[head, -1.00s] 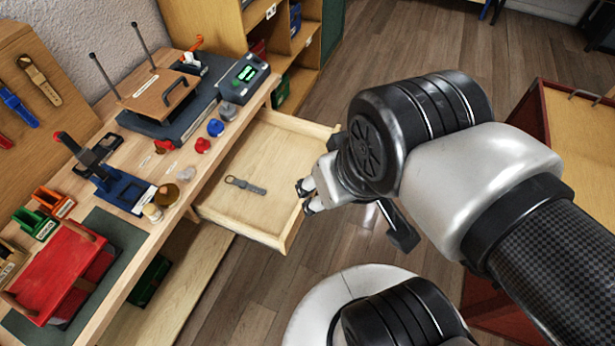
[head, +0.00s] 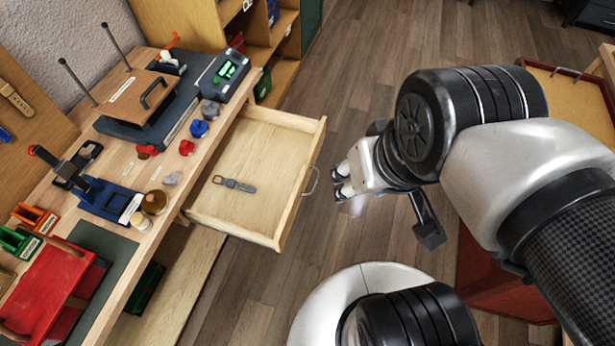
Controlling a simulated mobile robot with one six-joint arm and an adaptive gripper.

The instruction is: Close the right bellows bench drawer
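The wooden drawer (head: 290,212) of the workbench (head: 170,207) is pulled out, with its front facing right. A grey strap with a ring (head: 235,184) lies inside it. The curved metal handle (head: 312,181) on the drawer front is visible and free. My gripper (head: 340,181) is just right of the handle, apart from it, with a small gap of floor between them. Its two fingertips appear slightly apart with nothing visible between them, but their opening is hard to judge from this angle.
The bench top holds a press with a wooden board (head: 133,97), a blue stand (head: 103,198), several coloured knobs and a red box (head: 45,285). A shelf unit (head: 205,33) stands behind. A red cabinet (head: 490,275) is at the right. Floor is clear beyond the drawer.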

